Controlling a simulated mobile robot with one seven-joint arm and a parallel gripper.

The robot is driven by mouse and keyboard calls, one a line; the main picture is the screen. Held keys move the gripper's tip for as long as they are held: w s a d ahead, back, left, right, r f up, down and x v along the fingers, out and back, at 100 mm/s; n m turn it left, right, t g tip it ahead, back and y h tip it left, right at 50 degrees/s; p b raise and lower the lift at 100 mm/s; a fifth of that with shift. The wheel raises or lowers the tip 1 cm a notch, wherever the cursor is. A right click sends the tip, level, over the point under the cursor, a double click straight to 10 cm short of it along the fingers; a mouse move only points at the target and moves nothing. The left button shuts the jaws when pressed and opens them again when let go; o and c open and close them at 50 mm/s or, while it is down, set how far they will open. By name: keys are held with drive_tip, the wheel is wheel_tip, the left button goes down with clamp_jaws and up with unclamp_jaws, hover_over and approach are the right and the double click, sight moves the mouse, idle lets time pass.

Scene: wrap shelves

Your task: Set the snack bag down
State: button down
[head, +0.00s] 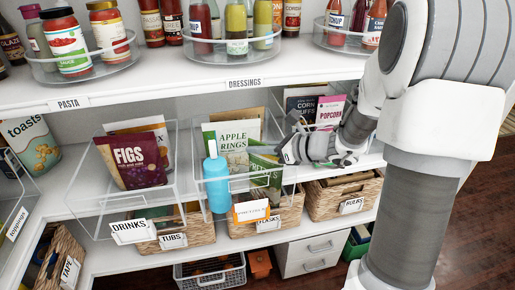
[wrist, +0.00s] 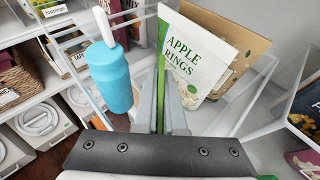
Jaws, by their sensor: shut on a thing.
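My gripper (head: 292,152) is at the right side of the middle clear bin (head: 200,178). It is shut on a green snack bag (head: 264,168), which stands in or just above that bin; I cannot tell whether it touches the floor. In the wrist view the bag shows as a thin green edge (wrist: 162,60) between the fingers (wrist: 160,112). A white and green apple rings bag (head: 231,135) is right behind it; it also shows in the wrist view (wrist: 190,55). A blue bottle (head: 216,183) with a white top stands at the bin's front left.
A left clear bin labelled drinks (head: 128,232) holds a figs bag (head: 131,160). A right bin holds corn puffs and a popcorn bag (head: 329,110). The dressings shelf (head: 215,87) hangs above. Wicker baskets (head: 343,197) sit below. My arm covers the right side.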

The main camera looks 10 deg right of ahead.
drive_tip(key=shift+f, duration=0.25)
drive_tip(key=c, duration=1)
unclamp_jaws()
drive_tip(key=shift+r, duration=0.1)
drive_tip(key=shift+r, duration=0.3)
drive_tip(key=p+v, duration=0.1)
drive_tip(key=v, duration=1.1)
drive_tip(key=shift+a, duration=0.1)
